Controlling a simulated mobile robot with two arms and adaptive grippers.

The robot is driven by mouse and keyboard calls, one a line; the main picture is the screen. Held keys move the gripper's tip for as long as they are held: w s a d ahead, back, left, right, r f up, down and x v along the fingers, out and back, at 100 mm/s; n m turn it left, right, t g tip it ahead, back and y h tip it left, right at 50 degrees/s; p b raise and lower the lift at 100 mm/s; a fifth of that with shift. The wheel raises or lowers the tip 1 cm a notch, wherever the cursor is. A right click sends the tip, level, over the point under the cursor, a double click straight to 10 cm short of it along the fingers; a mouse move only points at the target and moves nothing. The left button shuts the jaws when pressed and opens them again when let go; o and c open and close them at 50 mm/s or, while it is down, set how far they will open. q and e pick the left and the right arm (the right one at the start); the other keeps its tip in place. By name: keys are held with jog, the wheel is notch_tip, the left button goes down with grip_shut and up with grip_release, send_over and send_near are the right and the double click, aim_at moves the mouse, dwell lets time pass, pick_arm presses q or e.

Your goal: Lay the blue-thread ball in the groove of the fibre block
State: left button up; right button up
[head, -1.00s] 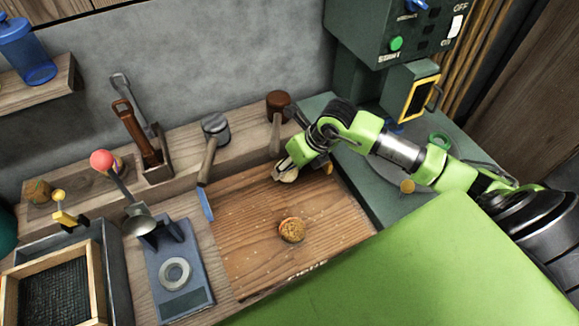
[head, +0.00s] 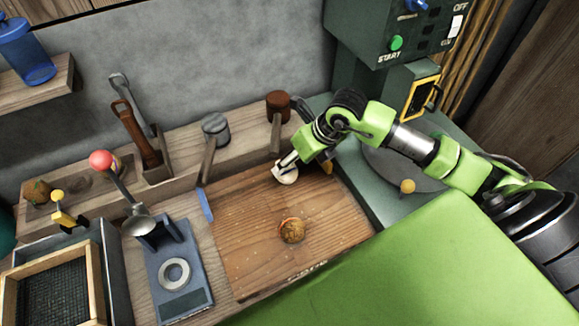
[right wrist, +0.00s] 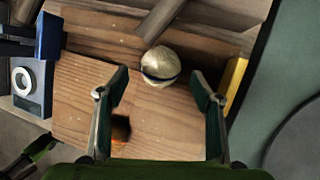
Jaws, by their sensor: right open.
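A pale ball (head: 287,174) sits at the back of the wooden board (head: 245,255). In the right wrist view the ball (right wrist: 160,66) shows a dark blue thread around it. My right gripper (head: 284,166) is open at the ball. In the right wrist view its fingertips (right wrist: 160,83) are on either side of the ball's near part, apart from it. A round brown piece (head: 292,230) lies on the middle of the board; I cannot tell whether it is the fibre block, and no groove is clear.
Mallets (head: 277,108) (head: 214,130) lean at the back of the bench, close behind the ball. A blue scale (head: 180,270) with a ring and a framed mesh tray (head: 55,290) stand left. A green machine (head: 395,50) stands back right. The front of the board is clear.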

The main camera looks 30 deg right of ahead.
jog(key=v, duration=0.8)
jog(key=shift+r+b, duration=0.35)
jog(key=shift+s+d+f, duration=0.1)
jog(key=shift+s, duration=0.1)
